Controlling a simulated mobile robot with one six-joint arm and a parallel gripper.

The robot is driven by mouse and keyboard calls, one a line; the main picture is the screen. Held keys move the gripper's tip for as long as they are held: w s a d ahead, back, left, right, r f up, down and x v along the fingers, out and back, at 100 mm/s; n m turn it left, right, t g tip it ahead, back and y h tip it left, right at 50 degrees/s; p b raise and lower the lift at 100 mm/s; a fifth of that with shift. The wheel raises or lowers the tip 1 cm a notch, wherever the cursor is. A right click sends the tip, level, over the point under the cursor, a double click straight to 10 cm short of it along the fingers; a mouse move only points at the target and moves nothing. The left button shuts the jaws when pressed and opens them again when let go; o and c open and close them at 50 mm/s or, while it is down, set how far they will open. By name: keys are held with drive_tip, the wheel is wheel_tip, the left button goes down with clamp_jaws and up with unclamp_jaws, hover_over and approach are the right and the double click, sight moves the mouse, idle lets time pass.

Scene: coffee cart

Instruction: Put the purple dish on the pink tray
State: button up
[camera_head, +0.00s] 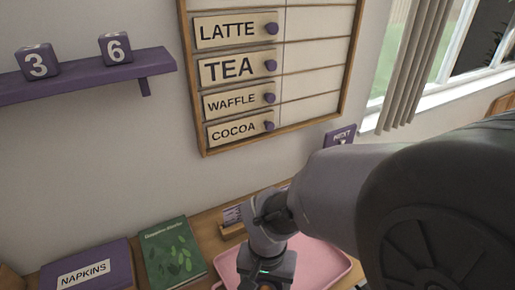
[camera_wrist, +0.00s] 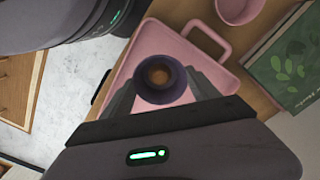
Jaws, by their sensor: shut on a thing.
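The purple dish (camera_wrist: 168,93) is round with a brown inside, and it shows between my fingers in the wrist view. My gripper (camera_wrist: 162,88) is shut on it, one finger on each side. The pink tray (camera_wrist: 152,45) lies below and around the dish in that view, with a loop handle at its far edge. In the head view the pink tray (camera_head: 322,262) is partly hidden by my arm, and my gripper (camera_head: 267,270) is over its left part. I cannot tell whether the dish touches the tray.
A pink bowl (camera_wrist: 238,10) stands beyond the tray handle. A green book (camera_head: 172,252) and a purple napkin box (camera_head: 90,270) stand left of the tray. A menu board (camera_head: 275,85) and a purple shelf (camera_head: 90,75) are on the wall.

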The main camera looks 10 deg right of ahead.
drive_tip(key=w+d, duration=0.2)
drive_tip(key=w+d+b, duration=0.1)
drive_tip(key=w+d, duration=0.1)
drive_tip(key=w, duration=0.1)
drive_tip(key=w+d+f, duration=0.1)
drive_tip(key=w+d, duration=0.1)
drive_tip(key=shift+w+d, duration=0.1)
drive_tip(key=shift+w, duration=0.3)
drive_tip(key=shift+w+d+f+b, duration=0.2)
drive_tip(key=shift+f+b, duration=0.1)
drive_tip(key=shift+b, duration=0.15)
drive_tip(key=shift+f+b, duration=0.9)
drive_tip(key=shift+f, duration=0.55)
drive_tip(key=shift+f, duration=0.2)
drive_tip(key=o, duration=1.5)
drive_tip(key=shift+r, duration=0.1)
